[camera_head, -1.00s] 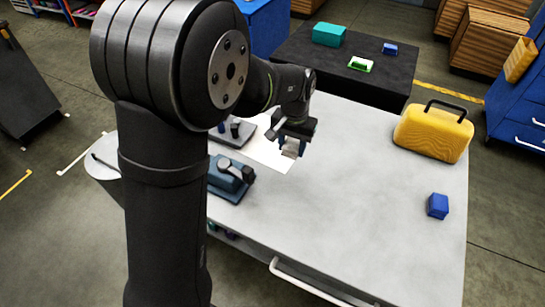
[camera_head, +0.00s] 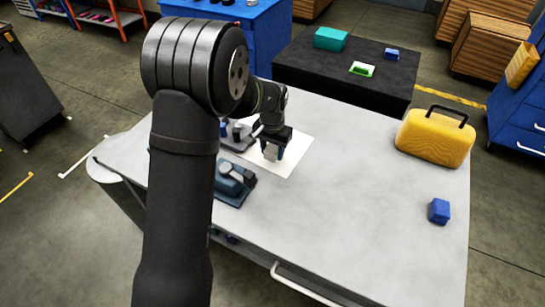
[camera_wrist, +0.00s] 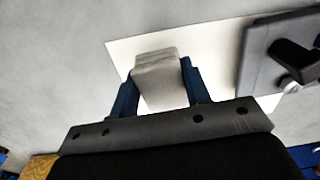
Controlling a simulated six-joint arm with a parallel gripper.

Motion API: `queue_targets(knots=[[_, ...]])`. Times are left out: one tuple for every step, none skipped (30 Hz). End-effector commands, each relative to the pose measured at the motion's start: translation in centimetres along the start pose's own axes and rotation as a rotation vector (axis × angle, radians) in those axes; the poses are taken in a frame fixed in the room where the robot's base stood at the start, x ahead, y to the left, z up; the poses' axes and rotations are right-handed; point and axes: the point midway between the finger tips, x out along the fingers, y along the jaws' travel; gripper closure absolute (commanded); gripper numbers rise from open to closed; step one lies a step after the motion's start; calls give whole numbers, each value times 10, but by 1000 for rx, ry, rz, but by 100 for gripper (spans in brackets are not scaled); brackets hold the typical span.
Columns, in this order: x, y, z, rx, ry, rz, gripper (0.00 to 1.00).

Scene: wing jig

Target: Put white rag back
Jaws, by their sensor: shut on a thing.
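A folded white rag (camera_wrist: 158,75) is held between the two blue fingers of my gripper (camera_wrist: 161,85) in the wrist view. The rag also shows under my gripper (camera_head: 271,152) in the head view, where it is small and partly hidden by the fingers. My gripper is shut on the rag. It is over a white sheet (camera_head: 292,157) that lies flat on the grey table; the sheet also shows behind the rag in the wrist view (camera_wrist: 215,50). I cannot tell whether the rag touches the sheet.
A dark clamp fixture (camera_head: 236,137) stands at the sheet's left, and a blue one (camera_head: 234,188) stands nearer. A yellow case (camera_head: 434,138) and a blue block (camera_head: 439,211) are at the table's right.

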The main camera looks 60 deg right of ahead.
Motion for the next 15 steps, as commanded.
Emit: queue_targets(knots=[[7,0,1,0,-4,1,78],[11,0,1,0,-4,1,78],[18,0,1,0,-4,1,78],[23,1,1,0,-5,1,78],[27,1,1,0,-5,1,78],[32,1,1,0,-3,1,78],[34,1,1,0,-3,0,78],[35,1,1,0,-2,0,78],[35,1,1,0,-2,0,78],[35,1,1,0,-1,0,78],[35,1,1,0,-1,0,78],[34,1,1,0,-1,0,78],[34,1,1,0,-1,0,78],[34,1,1,0,-1,0,78],[35,1,1,0,-1,0,78]])
